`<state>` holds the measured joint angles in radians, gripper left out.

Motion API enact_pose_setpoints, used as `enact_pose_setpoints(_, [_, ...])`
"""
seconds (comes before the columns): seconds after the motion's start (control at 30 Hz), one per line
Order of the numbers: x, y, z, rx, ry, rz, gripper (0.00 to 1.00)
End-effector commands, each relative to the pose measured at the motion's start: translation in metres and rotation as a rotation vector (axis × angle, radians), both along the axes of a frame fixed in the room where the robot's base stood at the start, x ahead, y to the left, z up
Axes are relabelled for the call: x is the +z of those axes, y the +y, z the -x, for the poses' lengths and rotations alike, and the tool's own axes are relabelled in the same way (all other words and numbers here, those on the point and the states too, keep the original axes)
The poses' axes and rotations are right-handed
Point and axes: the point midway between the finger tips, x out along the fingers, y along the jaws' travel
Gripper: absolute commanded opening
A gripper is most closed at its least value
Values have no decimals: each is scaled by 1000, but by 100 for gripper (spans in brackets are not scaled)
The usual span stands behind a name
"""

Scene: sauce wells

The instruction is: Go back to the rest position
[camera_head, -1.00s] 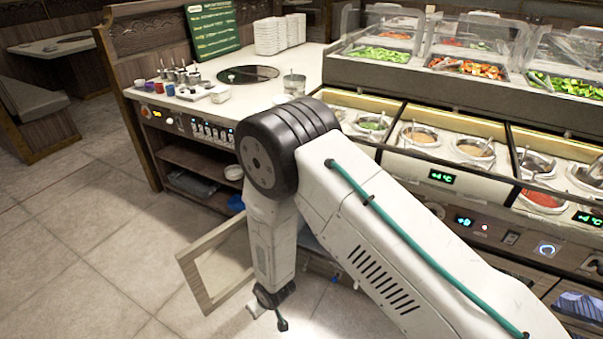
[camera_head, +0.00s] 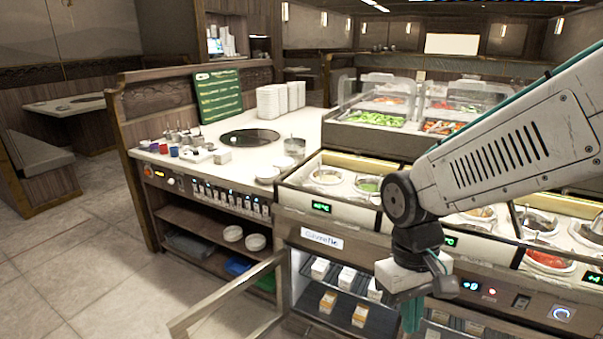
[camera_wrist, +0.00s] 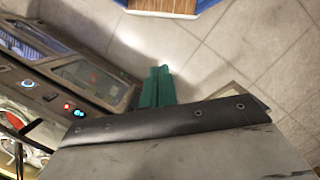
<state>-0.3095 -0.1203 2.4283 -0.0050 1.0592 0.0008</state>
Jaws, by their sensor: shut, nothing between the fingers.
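My gripper (camera_head: 412,326) hangs below my bent arm in the head view, in front of the open fridge cabinet under the sauce counter. Its teal fingers point down and stand against the cabinet front in the picture. In the wrist view the teal fingers (camera_wrist: 157,72) are pressed together with nothing between them, over the tiled floor. Part of the sauce wells (camera_head: 368,186) is hidden behind my arm.
The fridge door (camera_head: 225,293) stands open at the lower left. Small cartons (camera_head: 328,302) sit on the fridge shelves (camera_head: 345,316). Bowls (camera_head: 233,233) stand on the open shelf to the left. The floor (camera_head: 95,250) at the left is clear.

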Motion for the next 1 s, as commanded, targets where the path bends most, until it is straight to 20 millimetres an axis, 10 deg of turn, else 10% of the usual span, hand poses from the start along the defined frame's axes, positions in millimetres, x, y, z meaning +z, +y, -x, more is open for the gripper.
enact_pose_setpoints(0.4, [82,-70,82,-220,-200,-41,0])
enact_pose_setpoints(1.0, [106,-89,91,-311,-338,-53,0])
